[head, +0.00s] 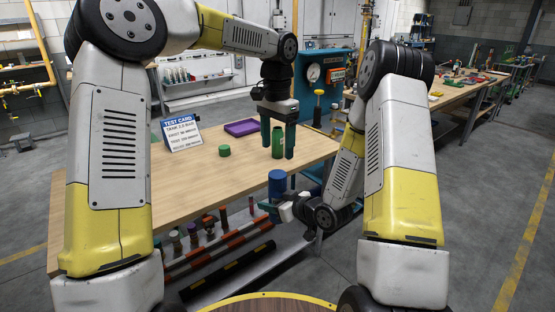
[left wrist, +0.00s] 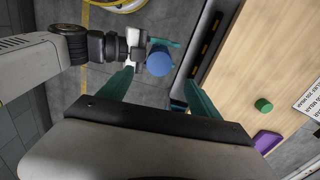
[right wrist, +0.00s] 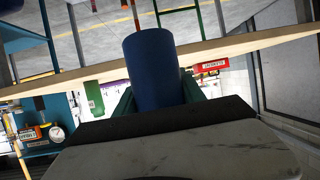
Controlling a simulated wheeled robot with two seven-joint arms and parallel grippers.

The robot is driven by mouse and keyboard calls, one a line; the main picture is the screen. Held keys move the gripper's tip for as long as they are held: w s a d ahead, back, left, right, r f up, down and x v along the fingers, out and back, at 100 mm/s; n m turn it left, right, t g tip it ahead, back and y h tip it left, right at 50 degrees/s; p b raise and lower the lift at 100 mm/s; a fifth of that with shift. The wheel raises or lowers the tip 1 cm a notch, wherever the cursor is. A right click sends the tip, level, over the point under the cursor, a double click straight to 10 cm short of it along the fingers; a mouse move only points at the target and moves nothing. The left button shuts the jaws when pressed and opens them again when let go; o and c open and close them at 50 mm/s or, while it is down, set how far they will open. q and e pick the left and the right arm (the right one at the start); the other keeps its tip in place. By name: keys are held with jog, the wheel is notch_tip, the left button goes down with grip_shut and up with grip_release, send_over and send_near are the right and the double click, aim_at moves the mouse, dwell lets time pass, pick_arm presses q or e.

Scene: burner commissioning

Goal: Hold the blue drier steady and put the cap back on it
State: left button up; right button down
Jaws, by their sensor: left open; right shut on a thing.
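The blue drier (head: 277,186) is a blue cylinder held upright off the table's front edge. My right gripper (head: 270,206) is shut around its lower part; the right wrist view shows the drier (right wrist: 152,60) between the fingers. My left gripper (head: 278,150) is open and empty, fingers down, above and beyond the drier; in the left wrist view the drier (left wrist: 160,61) lies past the fingertips, not between them. A small green cylinder, perhaps the cap (head: 224,150), lies on the table; it also shows in the left wrist view (left wrist: 264,105). The drier's top is unclear.
A test card (head: 181,132) and a purple tray (head: 242,127) are farther back. A gauge panel (head: 325,75) stands behind. A lower shelf with several parts runs under the front edge.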

pick_arm(q)
jog(key=shift+r, duration=0.55)
